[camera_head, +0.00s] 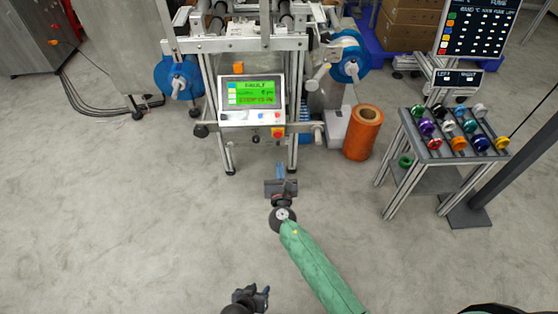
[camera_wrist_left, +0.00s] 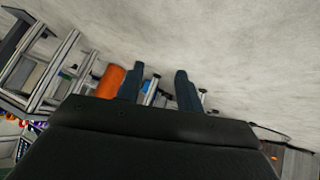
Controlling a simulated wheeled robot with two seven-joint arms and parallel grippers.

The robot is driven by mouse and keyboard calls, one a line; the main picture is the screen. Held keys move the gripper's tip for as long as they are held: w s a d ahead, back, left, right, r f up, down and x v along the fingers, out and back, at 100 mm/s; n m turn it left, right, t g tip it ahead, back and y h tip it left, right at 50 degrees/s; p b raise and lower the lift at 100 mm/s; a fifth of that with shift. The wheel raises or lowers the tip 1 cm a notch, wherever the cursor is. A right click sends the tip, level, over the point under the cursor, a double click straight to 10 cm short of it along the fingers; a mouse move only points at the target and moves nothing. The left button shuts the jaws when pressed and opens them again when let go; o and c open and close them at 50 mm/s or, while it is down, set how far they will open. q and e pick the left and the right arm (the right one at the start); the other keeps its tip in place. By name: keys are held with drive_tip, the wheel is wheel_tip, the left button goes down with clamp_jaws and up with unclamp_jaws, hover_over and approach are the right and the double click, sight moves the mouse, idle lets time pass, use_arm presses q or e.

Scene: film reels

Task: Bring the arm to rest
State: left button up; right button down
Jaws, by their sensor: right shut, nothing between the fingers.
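My right arm, in a green sleeve (camera_head: 318,265), reaches up from the bottom right in the head view. Its gripper (camera_head: 280,170) is shut and empty, over the floor in front of the machine's frame. My left gripper (camera_head: 261,291) is low in the head view, near the bottom edge, with bare floor around it. In the left wrist view its two dark fingers (camera_wrist_left: 160,88) stand apart with nothing between them, so it is open.
A machine with a green "FAULT" screen (camera_head: 251,93) and blue reels (camera_head: 179,76) stands ahead. An orange roll (camera_head: 361,136) stands to its right. A small table (camera_head: 421,153) with coloured spools is at the right, beside a dark post (camera_head: 505,165).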

use_arm(q)
drive_tip(key=shift+s+f, duration=0.45)
drive_tip(key=shift+s, duration=0.35)
use_arm(e)
drive_tip(key=shift+s, duration=0.5)
use_arm(q)
drive_tip(key=shift+w, duration=0.1)
